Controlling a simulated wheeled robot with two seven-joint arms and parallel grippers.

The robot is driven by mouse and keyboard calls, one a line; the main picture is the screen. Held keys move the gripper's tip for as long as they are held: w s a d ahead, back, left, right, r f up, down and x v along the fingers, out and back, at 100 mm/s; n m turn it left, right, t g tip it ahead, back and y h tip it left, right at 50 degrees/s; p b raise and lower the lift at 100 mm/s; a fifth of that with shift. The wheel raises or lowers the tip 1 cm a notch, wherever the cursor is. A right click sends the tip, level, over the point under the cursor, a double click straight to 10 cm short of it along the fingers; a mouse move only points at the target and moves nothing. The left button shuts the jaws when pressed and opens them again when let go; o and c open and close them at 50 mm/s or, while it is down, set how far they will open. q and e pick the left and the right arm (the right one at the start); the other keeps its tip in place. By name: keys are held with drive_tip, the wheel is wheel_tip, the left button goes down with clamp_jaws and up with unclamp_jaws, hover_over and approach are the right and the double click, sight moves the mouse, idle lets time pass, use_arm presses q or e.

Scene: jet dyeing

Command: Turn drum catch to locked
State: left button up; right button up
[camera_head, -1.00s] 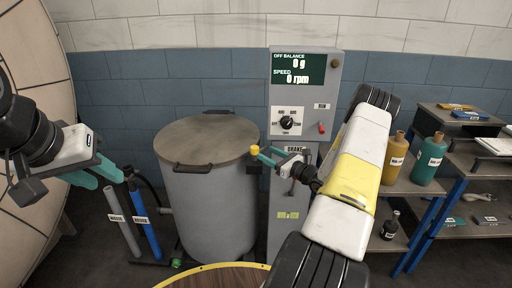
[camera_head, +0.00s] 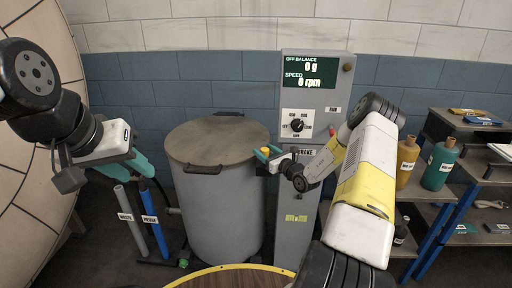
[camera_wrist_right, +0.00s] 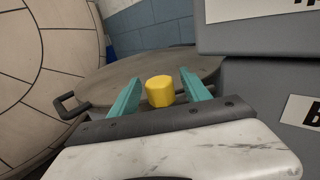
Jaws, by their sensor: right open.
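The drum catch shows as a yellow knob (camera_head: 266,149) at the right edge of the grey drum's lid (camera_head: 212,140), beside the control cabinet. It also shows in the right wrist view (camera_wrist_right: 160,91). My right gripper (camera_head: 264,155) is open, with its teal fingers on either side of the knob. In the wrist view there is a gap between the knob and each finger (camera_wrist_right: 160,95). Any catch parts below the knob are mostly hidden by the gripper. My left gripper (camera_head: 134,166) is empty at the left, away from the drum, and its teal fingers look apart.
The grey control cabinet (camera_head: 297,215) stands close to the right of the drum, its display (camera_head: 310,72) reading 0 g and 0 rpm. A lid handle (camera_head: 203,169) faces front. Labelled pipes (camera_head: 155,225) stand left. A shelf with bottles (camera_head: 439,165) is at right.

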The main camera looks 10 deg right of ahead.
drive_tip(key=shift+c, duration=0.2)
clamp_jaws()
idle(1.2)
